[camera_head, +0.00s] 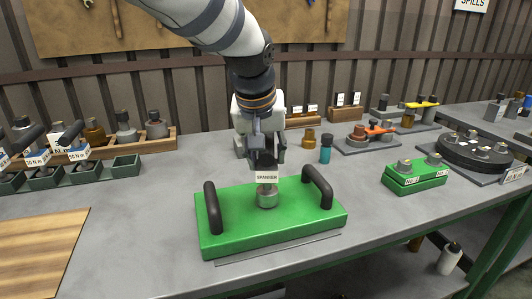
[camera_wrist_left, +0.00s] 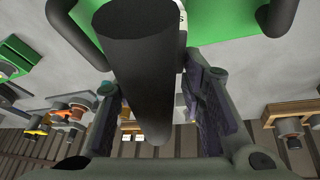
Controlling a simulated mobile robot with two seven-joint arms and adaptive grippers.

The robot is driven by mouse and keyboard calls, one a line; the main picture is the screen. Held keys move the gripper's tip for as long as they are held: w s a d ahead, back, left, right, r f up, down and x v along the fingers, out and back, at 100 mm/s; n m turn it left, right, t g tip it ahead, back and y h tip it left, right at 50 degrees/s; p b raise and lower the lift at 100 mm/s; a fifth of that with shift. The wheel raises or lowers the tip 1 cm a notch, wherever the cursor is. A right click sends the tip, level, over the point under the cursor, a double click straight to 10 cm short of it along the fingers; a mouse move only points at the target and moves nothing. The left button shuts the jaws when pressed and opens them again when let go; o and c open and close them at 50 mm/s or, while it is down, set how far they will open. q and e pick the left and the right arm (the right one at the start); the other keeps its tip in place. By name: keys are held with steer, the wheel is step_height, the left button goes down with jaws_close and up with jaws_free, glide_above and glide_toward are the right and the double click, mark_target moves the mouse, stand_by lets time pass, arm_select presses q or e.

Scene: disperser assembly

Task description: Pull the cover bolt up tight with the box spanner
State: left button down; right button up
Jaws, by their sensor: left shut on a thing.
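The green cover (camera_head: 225,229) lies on the grey bench in the head view, with a black handle at each end. The box spanner (camera_head: 267,195) stands upright at the middle of the cover, its silver lower end at the cover's top and a SPANNER label above. My left gripper (camera_head: 266,158) points down and is shut on the spanner's dark upper part. In the left wrist view the spanner is a thick dark cylinder (camera_wrist_left: 140,60) between the fingers. The cover bolt is hidden, so I cannot tell how the spanner sits on it. My right gripper is not in view.
A wooden rack (camera_head: 157,131) with several weights and dark green trays (camera_head: 125,164) stand at the left. A wooden board (camera_head: 40,245) lies front left. A teal bottle (camera_head: 325,154) stands behind the cover. A smaller green block (camera_head: 415,182) is at the right.

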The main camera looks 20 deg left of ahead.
arm_select(q)
steer(key=shift+r, duration=2.6)
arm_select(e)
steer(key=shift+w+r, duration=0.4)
